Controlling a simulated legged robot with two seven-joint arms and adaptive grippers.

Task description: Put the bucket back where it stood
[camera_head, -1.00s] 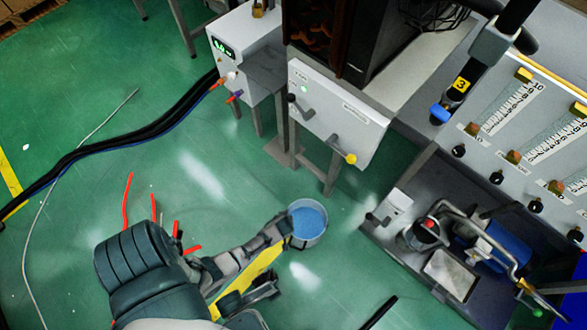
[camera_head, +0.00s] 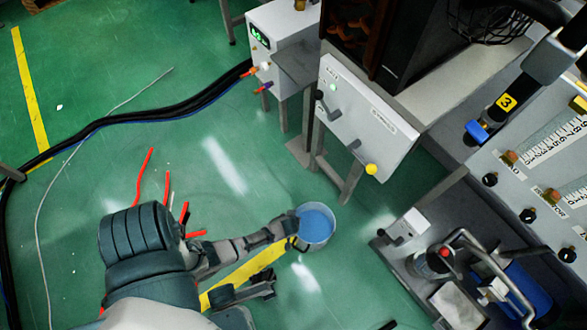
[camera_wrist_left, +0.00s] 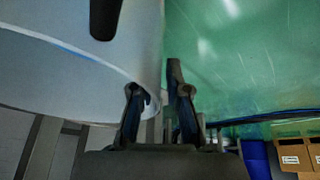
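The bucket (camera_head: 315,228) is pale grey, with blue at its inside. It stands out against the green floor, upright as far as I can see. I cannot tell whether its base touches the floor. My left gripper (camera_head: 289,229) is at the bucket's left rim. In the left wrist view, the bucket's wall (camera_wrist_left: 70,70) fills the upper left, and its edge runs down between the two dark fingers of my left gripper (camera_wrist_left: 157,98). The fingers look closed on this wall; their contact is partly hidden.
A generator box (camera_head: 365,118) on legs stands behind the bucket. A dark bench (camera_head: 400,265) with tools is to the right. Black cables (camera_head: 150,122) and red leads (camera_head: 167,188) lie on the floor at left. Open green floor lies between.

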